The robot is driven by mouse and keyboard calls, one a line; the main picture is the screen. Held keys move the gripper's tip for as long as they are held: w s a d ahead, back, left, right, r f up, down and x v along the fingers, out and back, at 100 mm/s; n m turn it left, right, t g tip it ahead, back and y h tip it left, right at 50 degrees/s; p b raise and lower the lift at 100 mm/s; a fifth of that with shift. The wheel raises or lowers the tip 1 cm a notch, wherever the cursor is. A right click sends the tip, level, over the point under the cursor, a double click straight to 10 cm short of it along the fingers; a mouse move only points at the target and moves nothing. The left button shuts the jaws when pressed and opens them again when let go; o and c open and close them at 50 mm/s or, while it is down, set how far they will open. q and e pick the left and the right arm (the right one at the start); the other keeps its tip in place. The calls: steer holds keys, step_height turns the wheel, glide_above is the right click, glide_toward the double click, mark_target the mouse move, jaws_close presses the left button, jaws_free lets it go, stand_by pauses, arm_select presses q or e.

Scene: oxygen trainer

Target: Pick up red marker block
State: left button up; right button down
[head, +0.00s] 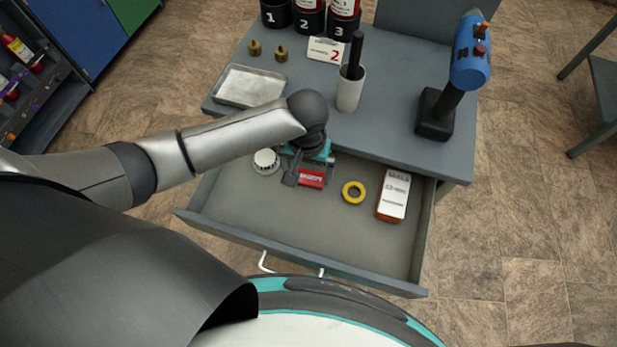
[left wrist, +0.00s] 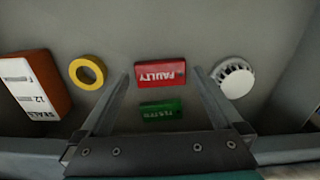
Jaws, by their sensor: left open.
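The red marker block (head: 312,177), lettered FAULTY, lies in the open drawer, and it also shows in the left wrist view (left wrist: 160,73). A green block (left wrist: 161,109) lies beside it, nearer the gripper's base in that view. My left gripper (head: 301,178) is over the drawer at the red block. In the left wrist view its two fingers (left wrist: 160,80) are spread, with the red block between the tips and nothing held. I cannot tell how high the tips are above the block. My right gripper is not in view.
The drawer (head: 270,215) also holds a white round vented piece (head: 266,161), a yellow ring (head: 354,192) and an orange-and-white seals box (head: 394,195). On the tabletop are a metal tray (head: 249,86), a white cup (head: 349,90) and a blue device on a stand (head: 470,60). The drawer's front is clear.

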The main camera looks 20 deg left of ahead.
mark_target(308, 178)
arm_select(q)
step_height(308, 178, down, 3)
steer(key=shift+r+b, duration=0.1)
steer(key=shift+b, duration=0.35)
steer(key=shift+c, duration=0.4)
steer(key=c, duration=0.9)
